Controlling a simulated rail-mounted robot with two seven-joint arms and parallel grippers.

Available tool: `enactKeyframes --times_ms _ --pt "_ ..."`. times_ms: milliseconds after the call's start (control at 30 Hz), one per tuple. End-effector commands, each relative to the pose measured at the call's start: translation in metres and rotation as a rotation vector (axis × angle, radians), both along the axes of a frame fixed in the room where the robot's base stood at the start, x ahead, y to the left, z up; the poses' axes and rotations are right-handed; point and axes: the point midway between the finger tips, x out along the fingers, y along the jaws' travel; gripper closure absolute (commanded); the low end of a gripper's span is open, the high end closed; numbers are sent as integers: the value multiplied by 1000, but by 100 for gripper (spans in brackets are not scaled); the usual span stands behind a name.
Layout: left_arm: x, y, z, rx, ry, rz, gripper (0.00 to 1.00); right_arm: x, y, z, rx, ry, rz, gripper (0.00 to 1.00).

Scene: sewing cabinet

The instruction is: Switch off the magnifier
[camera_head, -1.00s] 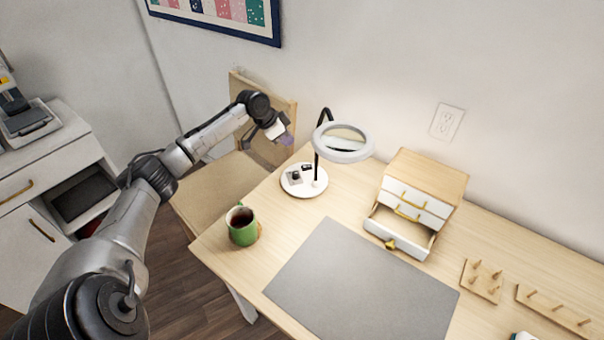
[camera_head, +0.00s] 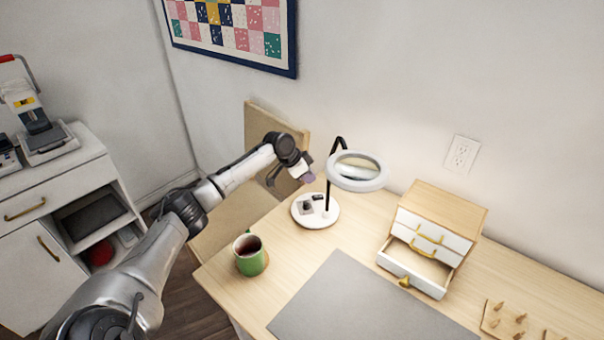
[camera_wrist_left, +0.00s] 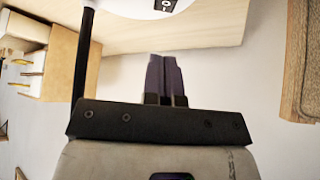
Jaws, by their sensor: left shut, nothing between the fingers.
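The magnifier is a lamp with a white ring head (camera_head: 358,171), a thin black bent stem (camera_head: 329,185) and a round white base (camera_head: 304,219) on the desk. A small dark switch (camera_wrist_left: 167,5) on the base shows at the top edge of the wrist view, partly cut off. I cannot tell whether the ring is lit. My left gripper (camera_head: 308,178) is beside the stem, above and behind the base, apart from it. Its dark fingers (camera_wrist_left: 165,68) are shut and empty, with the stem (camera_wrist_left: 82,55) to their left. My right gripper is out of view.
A green mug (camera_head: 250,261) stands at the desk's left edge. A small drawer cabinet (camera_head: 440,225) with its bottom drawer pulled out stands right of the lamp. A grey mat (camera_head: 370,305) lies in front. A chair (camera_head: 262,130) stands behind my left arm.

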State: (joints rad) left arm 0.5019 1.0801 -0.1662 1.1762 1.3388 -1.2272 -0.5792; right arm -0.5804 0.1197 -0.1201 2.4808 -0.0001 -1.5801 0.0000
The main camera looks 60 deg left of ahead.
Motion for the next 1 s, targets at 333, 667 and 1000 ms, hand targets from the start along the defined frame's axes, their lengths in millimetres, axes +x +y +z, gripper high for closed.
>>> enactKeyframes --times_ms 333,667,1000 --pt "15 -4 -52 1 2 1 100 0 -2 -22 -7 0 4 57" --pt "11 -3 -68 2 1 0 100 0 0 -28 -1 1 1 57" --pt "11 -3 -68 1 0 0 100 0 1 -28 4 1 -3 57"
